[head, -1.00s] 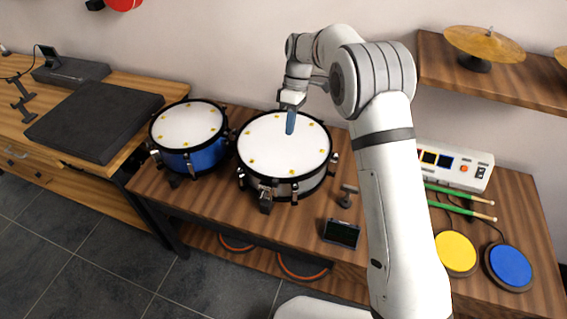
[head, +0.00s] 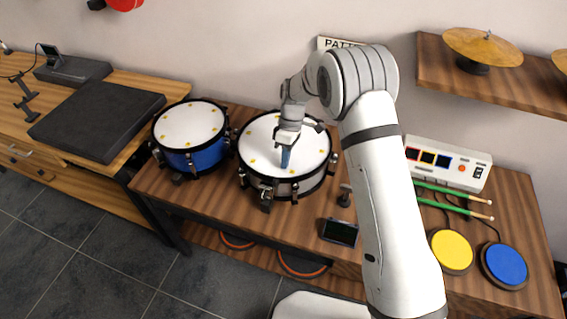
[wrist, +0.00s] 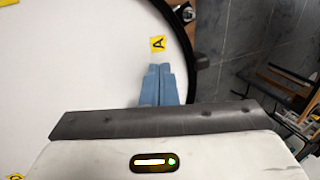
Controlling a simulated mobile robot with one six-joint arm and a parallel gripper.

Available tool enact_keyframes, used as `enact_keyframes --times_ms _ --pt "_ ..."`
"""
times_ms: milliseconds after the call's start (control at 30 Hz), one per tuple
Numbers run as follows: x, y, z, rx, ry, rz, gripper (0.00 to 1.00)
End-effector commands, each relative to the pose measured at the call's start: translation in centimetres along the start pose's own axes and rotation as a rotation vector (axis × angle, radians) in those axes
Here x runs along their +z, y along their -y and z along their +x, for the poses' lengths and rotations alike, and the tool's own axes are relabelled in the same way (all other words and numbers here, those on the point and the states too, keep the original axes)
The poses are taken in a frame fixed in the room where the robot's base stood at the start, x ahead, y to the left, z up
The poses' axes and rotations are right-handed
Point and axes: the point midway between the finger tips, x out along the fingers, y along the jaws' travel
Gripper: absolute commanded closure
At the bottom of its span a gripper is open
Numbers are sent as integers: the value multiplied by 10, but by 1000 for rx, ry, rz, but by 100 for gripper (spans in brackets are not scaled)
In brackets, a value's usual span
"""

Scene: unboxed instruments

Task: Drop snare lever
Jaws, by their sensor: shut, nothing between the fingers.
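The snare drum (head: 262,150) is silver-sided with a white head and black rim. It stands on the wooden table, with small yellow labels around its head. A dark fitting (head: 266,201) juts from its front side; I cannot tell surely whether it is the snare lever. My gripper (head: 285,164) has blue fingers, shut and empty, pointing down over the front half of the drum head. In the wrist view, the closed fingers (wrist: 159,72) point toward a yellow label marked A (wrist: 158,44), beside the black rim (wrist: 180,35). The outer side of the drum is mostly hidden there.
A blue drum (head: 188,158) stands close on the left. A small dark display (head: 340,232) and a small stand (head: 345,195) are to the right. Green sticks (head: 455,208), a yellow pad (head: 452,252) and a blue pad (head: 505,265) lie further right. A cymbal shelf (head: 520,85) is above.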

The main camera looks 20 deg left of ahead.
Motion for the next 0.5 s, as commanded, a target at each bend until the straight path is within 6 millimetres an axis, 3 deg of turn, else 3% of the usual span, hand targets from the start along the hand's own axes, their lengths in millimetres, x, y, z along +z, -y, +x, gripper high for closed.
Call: enact_keyframes --times_ms 33,200,500 --pt "-1 10 -3 1 0 -2 100" --pt "-1 25 5 2 -2 -1 100" --pt "0 30 8 3 -2 0 100"
